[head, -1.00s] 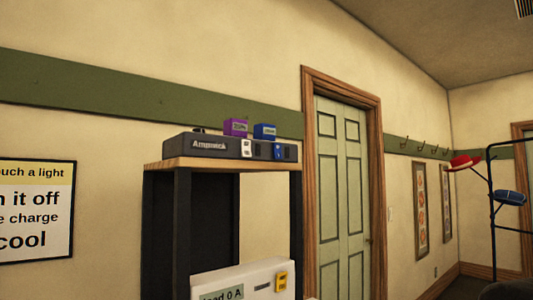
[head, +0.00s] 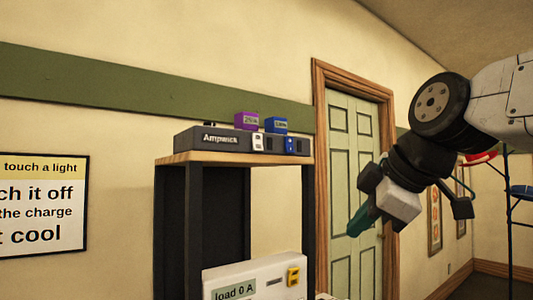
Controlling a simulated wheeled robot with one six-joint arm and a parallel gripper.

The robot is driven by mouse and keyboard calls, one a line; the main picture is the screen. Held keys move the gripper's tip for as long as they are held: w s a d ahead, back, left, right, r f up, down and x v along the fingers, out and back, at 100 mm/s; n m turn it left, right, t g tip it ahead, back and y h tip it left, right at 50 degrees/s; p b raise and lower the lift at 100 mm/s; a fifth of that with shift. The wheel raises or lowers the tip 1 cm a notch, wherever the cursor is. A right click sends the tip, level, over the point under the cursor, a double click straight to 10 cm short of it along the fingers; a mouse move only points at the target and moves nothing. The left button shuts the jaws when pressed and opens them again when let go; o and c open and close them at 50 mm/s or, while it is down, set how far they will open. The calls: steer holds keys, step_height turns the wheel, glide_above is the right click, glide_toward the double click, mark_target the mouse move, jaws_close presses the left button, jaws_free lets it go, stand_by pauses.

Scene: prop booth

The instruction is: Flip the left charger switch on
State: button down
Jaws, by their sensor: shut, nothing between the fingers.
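The dark grey Ampwick charger (head: 225,138) lies on a wooden-topped stand in the middle of the head view. Its front carries a white switch (head: 257,143) on the left and a blue switch (head: 290,144) to its right. Their on or off positions are too small to tell. A purple block (head: 246,121) and a blue block (head: 276,125) sit on top of the charger. My gripper (head: 362,220) is shut and empty, pointing down and left in front of the green door, to the right of the charger and apart from it.
The stand's wooden top (head: 200,157) has dark posts. Below it is a white box (head: 245,277) labelled "load 0 A" with a yellow switch (head: 293,276). A sign (head: 45,205) hangs on the left wall. A coat stand (head: 508,200) is at the far right. Space left of the gripper is clear.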

mark_target(259, 148)
steer(key=w+a+r+n+t+y, duration=0.1)
steer(key=a+r+n, duration=0.1)
steer(key=r, duration=0.4)
steer(key=w+a+r+n+t+y, duration=0.1)
steer(key=w+a+r+n, duration=0.1)
steer(key=r+n, duration=0.2)
steer(key=w+a+r+n+t+y, duration=0.1)
steer(key=w+a+r+n, duration=0.1)
steer(key=r, duration=0.7)
steer(key=shift+w+a+n+t+y, duration=0.3)
steer(key=shift+a+n, duration=0.3)
steer(key=shift+n, duration=0.3)
steer(key=x, duration=1.4)
steer(key=shift+w+f, duration=0.1)
steer(key=shift+a, duration=0.1)
